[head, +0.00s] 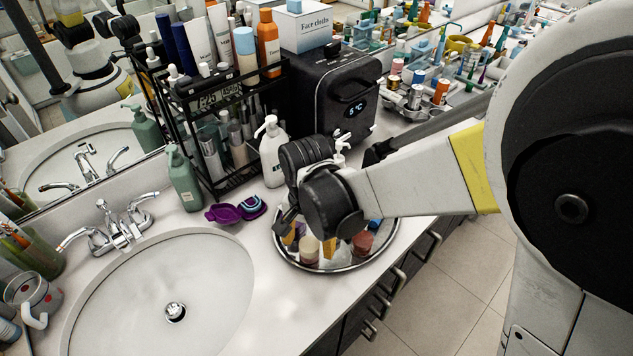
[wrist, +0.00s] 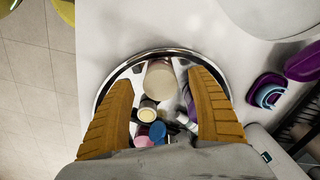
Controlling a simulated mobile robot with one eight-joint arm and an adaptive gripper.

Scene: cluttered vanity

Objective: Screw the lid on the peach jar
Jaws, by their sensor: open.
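A pale peach round jar (wrist: 160,80) with a flat cream top stands on the round mirrored tray (wrist: 101,92). It also shows in the head view (head: 309,250). My gripper (wrist: 161,86) is open, pointing down over the tray, with its yellow fingers on either side of this jar in the wrist view and a gap on both sides. In the head view my gripper (head: 309,242) is just above the tray. I cannot tell whether the cream top is a separate lid. A small dark-rimmed cream disc (wrist: 147,115) lies close by; whether it is the lid is unclear.
A reddish jar (head: 362,243), a blue-topped item (wrist: 158,132) and a pink item (wrist: 141,140) crowd the tray. A purple case (head: 224,213) lies left of the tray. A white pump bottle (head: 271,152) and black box (head: 335,92) stand behind. The sink (head: 130,305) is left.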

